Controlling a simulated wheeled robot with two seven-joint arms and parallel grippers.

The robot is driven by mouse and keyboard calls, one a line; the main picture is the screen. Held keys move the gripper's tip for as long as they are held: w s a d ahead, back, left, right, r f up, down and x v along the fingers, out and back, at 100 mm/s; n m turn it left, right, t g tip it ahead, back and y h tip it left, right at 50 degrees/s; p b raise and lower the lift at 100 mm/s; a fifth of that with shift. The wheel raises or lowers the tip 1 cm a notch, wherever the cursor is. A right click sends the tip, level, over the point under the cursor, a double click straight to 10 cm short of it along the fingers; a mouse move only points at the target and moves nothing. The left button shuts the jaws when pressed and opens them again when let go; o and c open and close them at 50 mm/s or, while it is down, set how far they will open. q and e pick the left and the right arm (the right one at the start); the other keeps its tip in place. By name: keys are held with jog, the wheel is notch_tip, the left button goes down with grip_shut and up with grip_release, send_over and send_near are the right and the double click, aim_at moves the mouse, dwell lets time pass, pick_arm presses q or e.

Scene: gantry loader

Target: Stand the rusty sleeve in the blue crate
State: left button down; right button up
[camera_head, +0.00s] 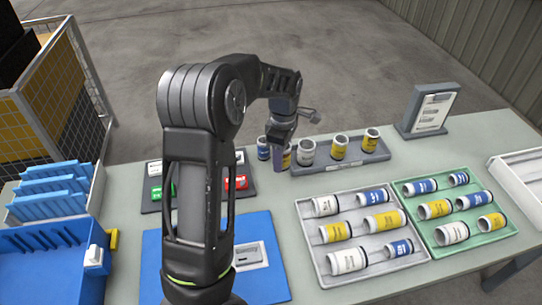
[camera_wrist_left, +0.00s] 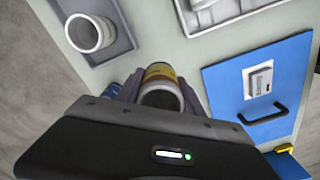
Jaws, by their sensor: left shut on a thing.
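My left gripper (camera_head: 280,158) is shut on a yellow-banded sleeve (camera_head: 288,157) at the left end of a grey rack. In the left wrist view the sleeve (camera_wrist_left: 161,86) stands between the fingers (camera_wrist_left: 150,92), its open grey mouth facing the camera. I cannot make out rust on it, nor whether its base touches the rack. The blue crate (camera_head: 38,278) is at the lower left, cut off by the frame edge, well away from the gripper. My right gripper is not in view.
The grey rack (camera_head: 345,162) holds several other sleeves; a blue-banded one (camera_head: 263,148) is close by the gripper. A grey tray (camera_head: 313,250) and a green tray (camera_head: 484,240) hold lying sleeves. A blue board (camera_head: 268,275) lies between crate and trays. A sign (camera_head: 432,108) stands behind.

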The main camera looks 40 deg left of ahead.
pick_arm(q)
jog(key=w+d+r+m, duration=0.1)
jog(key=d+m, duration=0.9)
jog(key=w+d+r+m, duration=0.1)
jog(key=d+m, duration=0.9)
jog(key=m, duration=0.1)
jog(key=shift+w+r, duration=0.15)
jog(key=shift+r, duration=0.15)
